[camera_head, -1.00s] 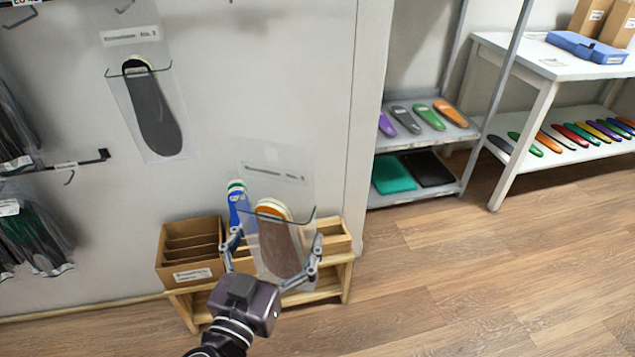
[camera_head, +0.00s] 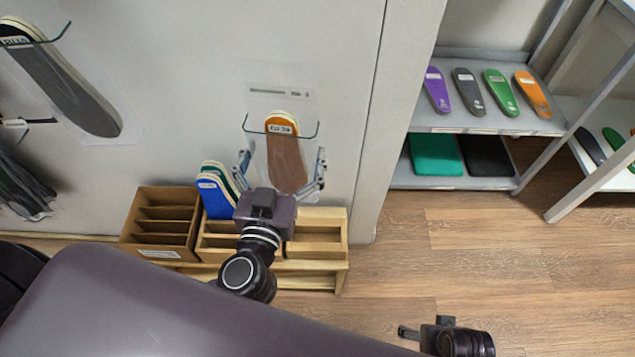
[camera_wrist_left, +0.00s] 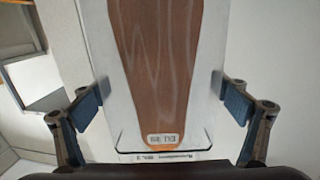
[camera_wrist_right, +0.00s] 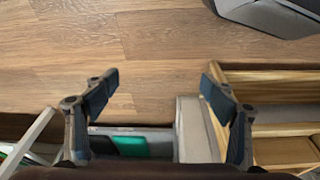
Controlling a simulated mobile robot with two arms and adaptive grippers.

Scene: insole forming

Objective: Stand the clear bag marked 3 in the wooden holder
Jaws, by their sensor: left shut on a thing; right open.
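The clear bag (camera_head: 260,100) holds a brown insole with an orange end (camera_head: 285,160) and stands roughly upright, with a printed label strip near its top. My left gripper (camera_head: 281,172) is shut on its side edges, with one finger at each side. In the left wrist view the bag (camera_wrist_left: 205,100) fills the space between the fingers (camera_wrist_left: 165,108). The wooden holder (camera_head: 335,262) stands low against the wall, behind and below the bag. My wrist hides part of its middle. My right gripper (camera_wrist_right: 157,98) is open and empty, low at the right in the head view.
Blue and green insoles (camera_head: 215,190) stand in the holder's left part. A divided cardboard box (camera_head: 160,225) sits to their left. Another bagged insole (camera_head: 70,85) hangs on the wall. A metal shelf (camera_head: 470,122) with insoles stands right. The floor between is clear.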

